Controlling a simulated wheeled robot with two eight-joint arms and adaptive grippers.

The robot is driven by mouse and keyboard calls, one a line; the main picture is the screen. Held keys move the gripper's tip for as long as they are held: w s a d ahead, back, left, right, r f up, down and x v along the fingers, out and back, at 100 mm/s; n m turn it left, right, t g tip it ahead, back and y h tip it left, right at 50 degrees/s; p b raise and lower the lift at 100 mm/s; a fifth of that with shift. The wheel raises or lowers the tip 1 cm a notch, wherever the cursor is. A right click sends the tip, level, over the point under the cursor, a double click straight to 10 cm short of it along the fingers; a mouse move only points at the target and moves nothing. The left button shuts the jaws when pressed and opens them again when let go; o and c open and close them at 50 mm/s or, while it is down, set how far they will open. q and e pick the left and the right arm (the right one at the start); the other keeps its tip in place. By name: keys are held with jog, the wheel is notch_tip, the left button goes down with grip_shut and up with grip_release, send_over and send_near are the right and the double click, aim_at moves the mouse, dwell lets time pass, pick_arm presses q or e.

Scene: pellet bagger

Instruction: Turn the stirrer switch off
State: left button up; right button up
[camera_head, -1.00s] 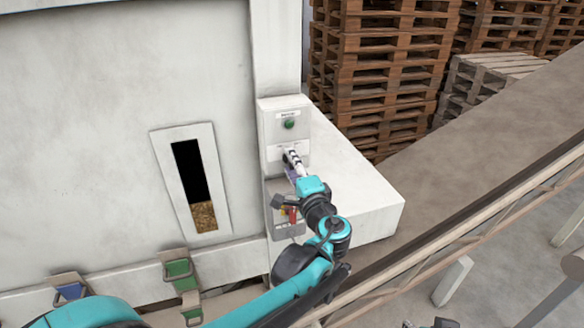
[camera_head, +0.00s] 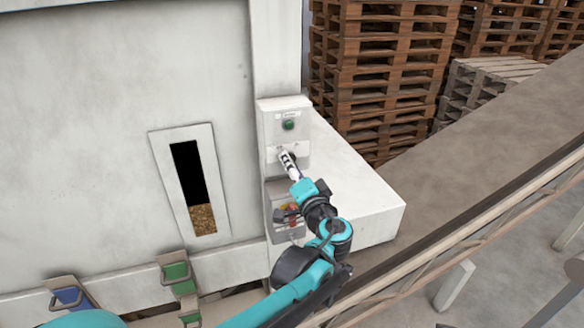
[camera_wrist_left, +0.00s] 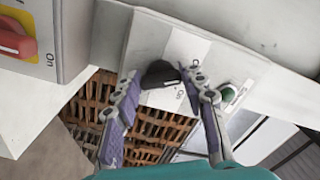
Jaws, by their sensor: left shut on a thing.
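The stirrer switch is a black rotary knob (camera_wrist_left: 160,74) on a pale control box (camera_head: 270,132), below a green round button or lamp (camera_head: 288,124). In the left wrist view, part of an "On" label shows beside the knob, and the green part (camera_wrist_left: 222,89) is to its right. My left gripper (camera_head: 287,157) reaches the box from the lower right in the head view. In the wrist view its two fingers (camera_wrist_left: 163,78) stand on either side of the knob, shut on it. In the head view the fingers mostly hide the knob. My right gripper is not in view.
A lower box with a red and yellow switch (camera_head: 292,215) sits below; its red handle (camera_wrist_left: 15,38) is at the wrist view's left. A white block (camera_head: 360,205) stands to the right. Pallet stacks (camera_head: 375,70) are behind, and a rail (camera_head: 480,215) crosses the lower right.

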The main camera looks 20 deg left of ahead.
pick_arm(q)
jog(key=shift+f, duration=0.1)
jog(key=o, duration=1.2)
jog(key=shift+c, duration=0.2)
jog(key=v, duration=1.2)
jog(key=s+a+f+n+g+h+b, duration=0.1)
jog(key=s+a+f+g+b, duration=0.2)
jog(key=f, duration=0.5)
jog(key=s+a+f+g+h+b, duration=0.1)
jog(key=a+f+b, duration=0.35)
jog(key=f, duration=0.35)
jog(key=s+a+f+n+g+h+b, duration=0.1)
jog(key=s+a+f+g+b, duration=0.2)
jog(key=f, duration=0.5)
jog(key=s+d+f+n+h+b, duration=0.1)
jog(key=s+f+h+b, duration=0.2)
jog(key=f+b, duration=0.3)
jog(key=s+d+f+n+h+b, duration=0.2)
jog(key=s+f+h+b, duration=0.2)
jog(key=f, duration=0.8)
jog(key=s+b, duration=0.1)
jog(key=b, duration=0.1)
jog(key=shift+s+d+f+g+b, duration=0.2)
jog(key=shift+d+f+g+b, duration=0.1)
jog(key=shift+f+g+b, duration=0.1)
